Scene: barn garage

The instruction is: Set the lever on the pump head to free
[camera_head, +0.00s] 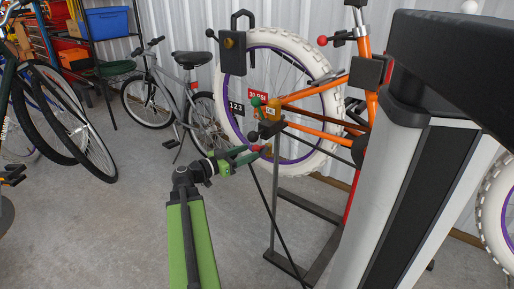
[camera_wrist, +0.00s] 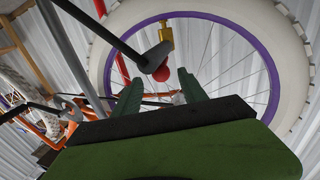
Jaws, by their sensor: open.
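The pump head (camera_wrist: 154,59) is a small grey piece on the end of a black rod or hose, just below a brass fitting (camera_wrist: 166,34) at the wheel's purple rim. A red rounded tip (camera_wrist: 162,73), which looks like its lever end, is at its lower side. My gripper (camera_wrist: 160,86) is open, with its green fingers either side of and just below the red tip. I cannot tell whether they touch it. In the head view my gripper (camera_head: 248,155) reaches the lower wheel beside the red tip (camera_head: 257,149); the lever's setting is unclear.
The white-tyred wheel (camera_head: 318,52) belongs to an orange bike (camera_head: 364,52) on a dark stand (camera_head: 322,210). Several coloured knobs and a grey bar stand close above my gripper.

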